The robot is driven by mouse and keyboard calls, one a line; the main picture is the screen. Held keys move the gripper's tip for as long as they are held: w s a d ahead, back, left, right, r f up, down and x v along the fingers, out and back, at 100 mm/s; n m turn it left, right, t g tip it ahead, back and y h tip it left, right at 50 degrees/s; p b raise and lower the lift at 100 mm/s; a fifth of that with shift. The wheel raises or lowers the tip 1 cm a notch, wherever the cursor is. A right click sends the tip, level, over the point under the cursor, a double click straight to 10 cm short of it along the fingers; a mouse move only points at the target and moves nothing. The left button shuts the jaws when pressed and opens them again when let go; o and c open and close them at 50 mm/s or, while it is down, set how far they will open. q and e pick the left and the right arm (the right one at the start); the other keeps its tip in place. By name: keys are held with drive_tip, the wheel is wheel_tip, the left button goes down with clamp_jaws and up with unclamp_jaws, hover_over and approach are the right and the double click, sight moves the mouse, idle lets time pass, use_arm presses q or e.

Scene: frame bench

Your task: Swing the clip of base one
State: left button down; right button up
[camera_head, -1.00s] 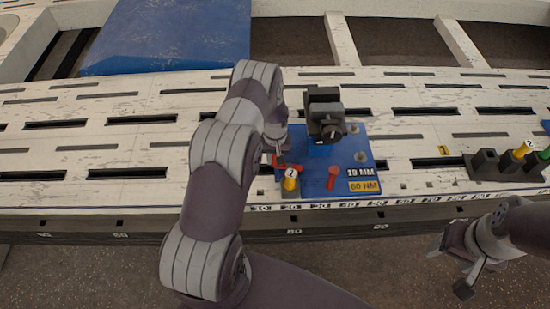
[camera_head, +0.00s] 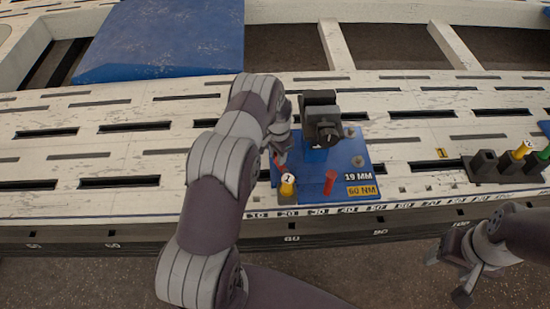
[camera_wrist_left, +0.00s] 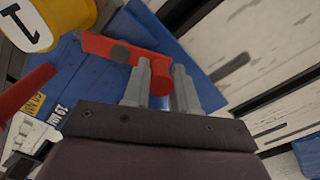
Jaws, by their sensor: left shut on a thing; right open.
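Base one is a blue plate (camera_head: 312,191) on the bench, marked 19 MM and 60 NM, with a yellow cap (camera_head: 287,185) numbered 1 at its front left. The red clip (camera_wrist_left: 108,47) is an arm with a dark pivot and a round red end. My left gripper (camera_wrist_left: 160,80) is shut on that end. In the head view, the left gripper (camera_head: 282,155) is over the plate's left side and mostly covers the clip. My right gripper (camera_head: 457,277) is open and empty in front of the bench at the lower right.
A black unit with a dial (camera_head: 322,120) stands at the back of the plate, and a red peg (camera_head: 330,182) stands at its front. A dark holder (camera_head: 490,172) with yellow and green caps is to the right. A blue panel (camera_head: 165,40) lies at the back left.

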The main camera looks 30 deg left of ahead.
use_arm(q)
drive_tip(key=shift+w+d+m+b, duration=0.15)
drive_tip(key=shift+w+d+m, duration=0.1)
drive_tip(key=shift+m, duration=0.5)
drive_tip(key=shift+w+d+m+b, duration=0.1)
drive_tip(key=shift+w+d+m, duration=0.15)
drive_tip(key=shift+m, duration=0.55)
drive_tip(key=shift+w+d+m+b, duration=0.15)
drive_tip(key=shift+w+m, duration=0.1)
drive_tip(key=shift+m, duration=0.5)
drive_tip(key=c, duration=0.9)
unclamp_jaws()
wheel_tip(320, 180, up, 13)
drive_tip(key=p, duration=0.3)
drive_tip(key=shift+f, duration=0.1)
